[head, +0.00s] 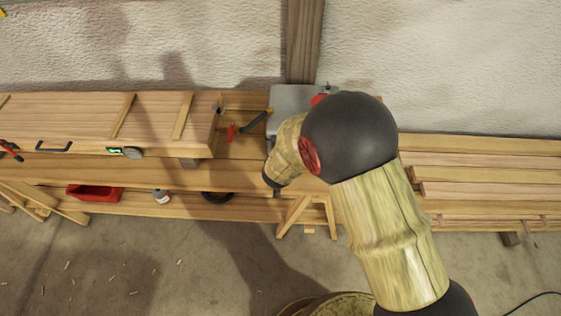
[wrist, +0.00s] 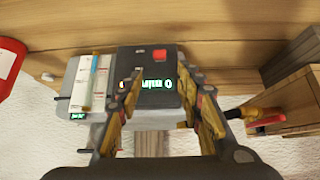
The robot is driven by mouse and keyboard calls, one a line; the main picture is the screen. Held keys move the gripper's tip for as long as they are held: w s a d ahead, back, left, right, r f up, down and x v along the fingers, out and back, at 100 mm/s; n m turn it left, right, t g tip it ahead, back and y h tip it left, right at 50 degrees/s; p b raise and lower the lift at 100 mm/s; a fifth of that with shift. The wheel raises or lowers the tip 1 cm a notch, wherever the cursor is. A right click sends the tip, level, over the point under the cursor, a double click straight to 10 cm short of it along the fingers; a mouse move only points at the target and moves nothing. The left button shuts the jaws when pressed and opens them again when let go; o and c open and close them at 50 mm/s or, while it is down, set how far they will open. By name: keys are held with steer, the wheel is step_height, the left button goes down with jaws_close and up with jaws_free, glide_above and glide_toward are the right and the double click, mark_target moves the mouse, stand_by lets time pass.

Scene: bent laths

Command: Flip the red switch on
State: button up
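In the wrist view, a red switch (wrist: 159,55) sits on the dark panel (wrist: 142,63) of a grey box, above a lit green display (wrist: 157,85). My gripper (wrist: 160,78) is open and empty, its two fingers apart on either side of the panel. The switch shows between and just beyond the fingertips; I see no contact. The switch's on or off position is too small to tell. In the head view, the grey box (head: 290,97) stands against the post, partly hidden by my arm, and my gripper is hidden.
The box also carries a pale label panel (wrist: 92,83). Tools with yellow and red handles (wrist: 262,122) lie to the right in the wrist view. A large wooden piece (head: 130,115) lies on the workbench (head: 110,170). A red tray (head: 93,192) is on the shelf below.

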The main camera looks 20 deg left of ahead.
steer(key=shift+v, duration=1.25)
steer(key=s+a+f+g+y, duration=0.1)
steer(key=s+f+g, duration=0.25)
steer(key=s, duration=0.45)
steer(key=s+d+r+n+g, duration=0.1)
steer(key=s+d+r+g, duration=0.15)
steer(key=s+r, duration=0.35)
steer(key=s+d+r+m+t+h+b, duration=0.1)
steer(key=s+d+r+b, duration=0.2)
steer(key=d+r, duration=0.4)
steer(key=s+d+r+m+t+h+b, duration=0.1)
steer(key=s+d+r+b, duration=0.2)
steer(key=d, duration=1.2)
steer(key=s+d+r+m+t+b, duration=0.1)
steer(key=s+d+r+b, duration=0.3)
steer(key=d+r, duration=0.6)
steer(key=shift+d+r+m+t+h, duration=0.3)
steer(key=shift+d+r+t+h, duration=0.15)
steer(key=shift+d, duration=0.45)
